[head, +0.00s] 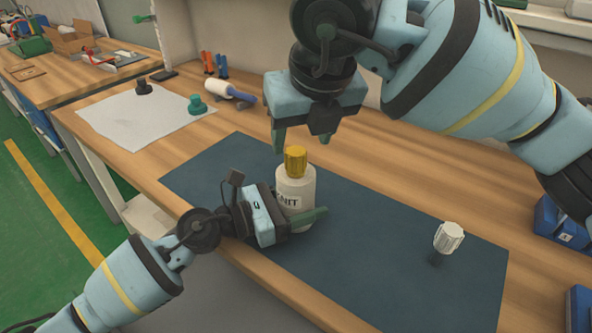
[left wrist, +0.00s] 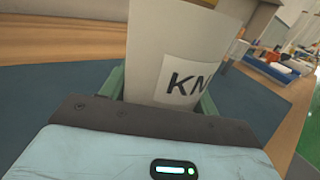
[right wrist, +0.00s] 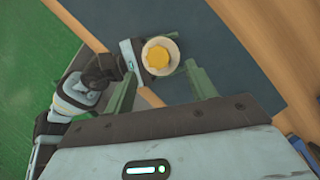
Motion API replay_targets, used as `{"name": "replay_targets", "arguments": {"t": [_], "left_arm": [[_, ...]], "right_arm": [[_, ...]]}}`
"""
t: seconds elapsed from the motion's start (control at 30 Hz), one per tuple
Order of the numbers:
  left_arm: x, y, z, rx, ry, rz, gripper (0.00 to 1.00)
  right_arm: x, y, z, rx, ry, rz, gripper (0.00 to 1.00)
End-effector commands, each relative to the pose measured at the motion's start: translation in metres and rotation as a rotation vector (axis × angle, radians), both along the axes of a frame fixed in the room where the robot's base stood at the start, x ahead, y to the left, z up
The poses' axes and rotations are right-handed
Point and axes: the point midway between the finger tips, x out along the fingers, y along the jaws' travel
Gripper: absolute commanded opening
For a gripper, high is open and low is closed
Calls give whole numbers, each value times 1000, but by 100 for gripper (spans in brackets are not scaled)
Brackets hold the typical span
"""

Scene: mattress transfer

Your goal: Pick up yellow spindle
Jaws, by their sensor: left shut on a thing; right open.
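The yellow spindle (head: 295,160) sits on top of a white bottle (head: 293,186) with black lettering, standing upright on the dark mat (head: 385,250). My left gripper (head: 300,213) is shut on the bottle's body, coming from the front left; the left wrist view shows the bottle (left wrist: 178,50) between its green fingers. My right gripper (head: 302,138) is open, pointing down, just above the spindle. In the right wrist view the spindle (right wrist: 156,58) lies between and a little beyond the open fingertips, apart from both.
A white ribbed cap (head: 449,236) stands on the mat at the right. A white sheet (head: 130,120) with a black and a green piece lies at the far left. Blue bins (head: 560,225) stand at the right edge. The mat between bottle and cap is clear.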

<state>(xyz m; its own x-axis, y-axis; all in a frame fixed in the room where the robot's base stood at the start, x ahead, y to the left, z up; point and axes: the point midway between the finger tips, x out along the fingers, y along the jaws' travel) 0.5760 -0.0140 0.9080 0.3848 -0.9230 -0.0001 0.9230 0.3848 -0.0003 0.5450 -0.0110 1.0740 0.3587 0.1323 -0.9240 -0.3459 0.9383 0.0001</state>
Motion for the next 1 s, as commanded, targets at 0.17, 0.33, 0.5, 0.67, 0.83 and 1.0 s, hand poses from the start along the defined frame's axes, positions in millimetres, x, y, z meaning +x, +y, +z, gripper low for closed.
{"name": "replay_targets", "arguments": {"t": [0.17,0.33,0.5,0.67,0.83,1.0], "left_arm": [[0,0,0,0,0,1,28],[0,0,0,0,0,1,28],[0,0,0,0,0,1,28],[0,0,0,0,0,1,28],[0,0,0,0,0,1,28],[0,0,0,0,0,1,28]], "right_arm": [[3,1,-7,-1,-1,1,56],[3,1,-9,0,0,1,56],[8,4,-26,-1,2,1,56],[16,7,-47,-1,3,-1,56],[20,8,-56,0,0,0,56],[20,8,-55,0,0,0,53]]}}
